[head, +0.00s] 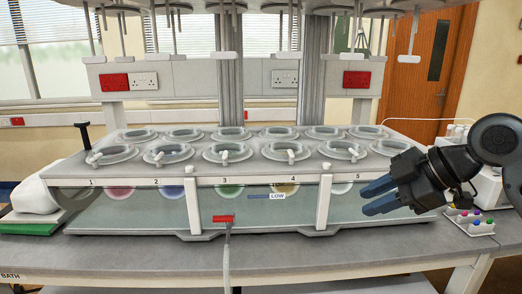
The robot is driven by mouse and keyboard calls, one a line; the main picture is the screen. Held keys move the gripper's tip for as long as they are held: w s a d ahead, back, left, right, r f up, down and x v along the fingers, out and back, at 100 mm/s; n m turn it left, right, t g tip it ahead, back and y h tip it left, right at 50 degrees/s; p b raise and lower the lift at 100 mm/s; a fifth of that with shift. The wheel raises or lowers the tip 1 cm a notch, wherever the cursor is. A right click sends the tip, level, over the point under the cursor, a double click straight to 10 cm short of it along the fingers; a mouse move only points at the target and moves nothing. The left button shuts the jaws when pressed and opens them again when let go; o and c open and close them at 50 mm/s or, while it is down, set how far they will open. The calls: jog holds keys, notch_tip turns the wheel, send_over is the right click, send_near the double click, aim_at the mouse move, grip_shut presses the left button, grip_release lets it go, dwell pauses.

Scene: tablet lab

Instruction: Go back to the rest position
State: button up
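My gripper (372,198) is at the right, in front of the right end of the dissolution bath (350,213). Its two blue fingers point left and stand apart, with nothing visible between them. The black wrist and grey arm come in from the right edge. The fingers hide part of the bath's front near the number 5. Whether they touch the glass cannot be told.
The bath stands on a grey bench (270,262). A rack with coloured caps (470,221) is at the right, close below my wrist. Paddles hang above the bath.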

jog(key=s+a+f+m+t+y, duration=0.1)
jog(key=a+f+m+t, duration=0.2)
jog(key=a+m, duration=0.15)
jog(key=s+a+f+m+t+y, duration=0.1)
jog(key=a+f+m+t+y, duration=0.15)
jog(key=a, duration=0.35)
jog(key=s+f+m+t+h, duration=0.4)
jog(key=s+f+m+h, duration=0.2)
jog(key=s+f+m, duration=0.55)
jog(key=s+d+f+m+h, duration=0.1)
jog(key=s+d+f+h, duration=0.1)
jog(key=s, duration=0.7)
jog(key=s+d+f+h, duration=0.1)
jog(key=s+d+h, duration=0.1)
jog(key=s, duration=0.6)
jog(key=s+d+r+n, duration=0.1)
jog(key=s+d+r, duration=0.1)
jog(key=s, duration=0.5)
jog(key=s+d+r+n, duration=0.1)
jog(key=s+d+r, duration=0.2)
jog(key=s, duration=0.5)
jog(key=shift+s+d+h, duration=0.3)
jog(key=shift+h, duration=0.05)
jog(key=shift+g, duration=0.25)
